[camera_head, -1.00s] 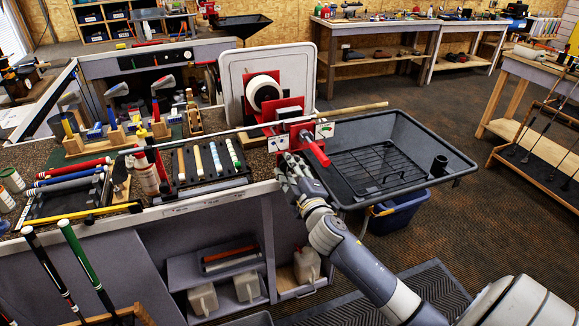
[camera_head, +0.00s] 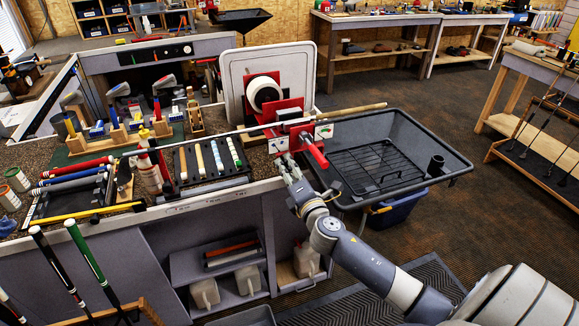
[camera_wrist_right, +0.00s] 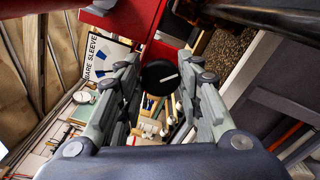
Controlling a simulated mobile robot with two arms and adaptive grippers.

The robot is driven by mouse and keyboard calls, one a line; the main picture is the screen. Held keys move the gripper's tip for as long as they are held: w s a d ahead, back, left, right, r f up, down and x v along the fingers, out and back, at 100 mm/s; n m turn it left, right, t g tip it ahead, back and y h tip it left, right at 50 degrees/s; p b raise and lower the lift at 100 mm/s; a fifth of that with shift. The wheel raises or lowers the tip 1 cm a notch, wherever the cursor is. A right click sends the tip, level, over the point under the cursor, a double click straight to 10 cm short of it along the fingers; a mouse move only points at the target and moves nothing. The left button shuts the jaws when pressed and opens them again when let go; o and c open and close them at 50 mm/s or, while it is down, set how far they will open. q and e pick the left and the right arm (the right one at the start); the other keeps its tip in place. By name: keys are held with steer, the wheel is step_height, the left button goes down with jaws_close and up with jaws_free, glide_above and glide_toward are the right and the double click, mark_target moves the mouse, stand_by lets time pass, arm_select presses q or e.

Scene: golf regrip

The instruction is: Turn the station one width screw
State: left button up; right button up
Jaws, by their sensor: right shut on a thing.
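The station one width screw appears as a round black knob (camera_wrist_right: 158,75) with a white line on its face, under a red block, in the right wrist view. My right gripper (camera_wrist_right: 163,84) has its fingers on either side of the knob and is shut on it. In the head view my right gripper (camera_head: 284,161) reaches the front of the red vise (camera_head: 290,131) at the bench edge. The knob is hidden or too small to make out there. My left gripper is not in view.
A red handle (camera_head: 315,151) sticks out just right of my gripper. A club shaft (camera_head: 347,111) lies across the vise. A black tray with a wire rack (camera_head: 381,165) is to the right. Grips on a rack (camera_head: 207,176) lie to the left.

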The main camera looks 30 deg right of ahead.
steer(key=n+p, duration=0.1)
steer(key=n, duration=0.2)
steer(key=shift+r+n, duration=0.1)
steer(key=shift+n, duration=0.3)
steer(key=shift+n+p, duration=0.75)
steer(key=shift+n, duration=0.95)
steer(key=o, duration=1.1)
steer(key=shift+c, duration=0.2)
steer(key=v, duration=1.2)
steer(key=shift+f, duration=0.25)
